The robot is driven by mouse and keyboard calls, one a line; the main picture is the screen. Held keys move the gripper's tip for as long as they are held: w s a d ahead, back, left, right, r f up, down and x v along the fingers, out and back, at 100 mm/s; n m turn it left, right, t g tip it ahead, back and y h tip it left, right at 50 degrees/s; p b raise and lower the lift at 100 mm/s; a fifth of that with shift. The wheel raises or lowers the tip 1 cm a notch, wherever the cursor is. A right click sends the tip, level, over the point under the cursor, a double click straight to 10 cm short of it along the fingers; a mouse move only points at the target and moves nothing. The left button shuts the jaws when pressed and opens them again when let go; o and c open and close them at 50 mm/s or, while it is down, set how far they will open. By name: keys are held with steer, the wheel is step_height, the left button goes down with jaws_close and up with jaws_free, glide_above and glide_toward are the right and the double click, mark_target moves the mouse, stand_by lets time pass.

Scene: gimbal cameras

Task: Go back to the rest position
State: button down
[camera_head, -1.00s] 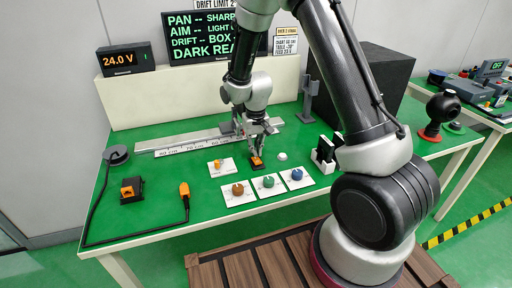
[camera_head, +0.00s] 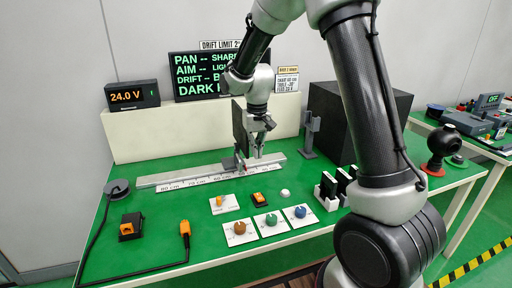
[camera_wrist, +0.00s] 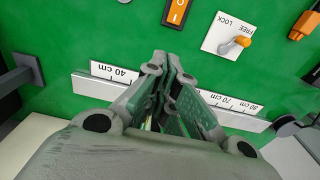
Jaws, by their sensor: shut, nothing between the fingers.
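My gripper (camera_head: 257,152) hangs above the scaled rail (camera_head: 205,179) on the green table (camera_head: 160,215), and its fingers are shut with nothing between them. In the wrist view the shut fingers (camera_wrist: 168,62) point over the rail's scale strip (camera_wrist: 228,104). The orange rocker switch (camera_head: 259,197) on the table is apart from the gripper, and it also shows in the wrist view (camera_wrist: 179,12). The lever plate marked FREE and LOCK (camera_wrist: 229,36) is beside it.
Three knobs, brown (camera_head: 239,228), green (camera_head: 271,219) and blue (camera_head: 300,211), stand near the table's front. A white rack (camera_head: 328,189) with dark cards and a large black box (camera_head: 350,125) are at the right. A cable with an orange plug (camera_head: 184,229) lies at the left.

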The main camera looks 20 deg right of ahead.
steer(key=s+d+r+t, duration=0.1)
steer(key=s+d+r, duration=0.2)
steer(key=s, duration=0.7)
steer(key=s+d+r+t, duration=0.1)
steer(key=s+d+r, duration=0.3)
steer(key=s+r, duration=0.4)
steer(key=s+d+r+t, duration=0.2)
steer(key=s+d+r, duration=0.2)
steer(key=s, duration=0.7)
steer(key=shift+v, duration=1.05)
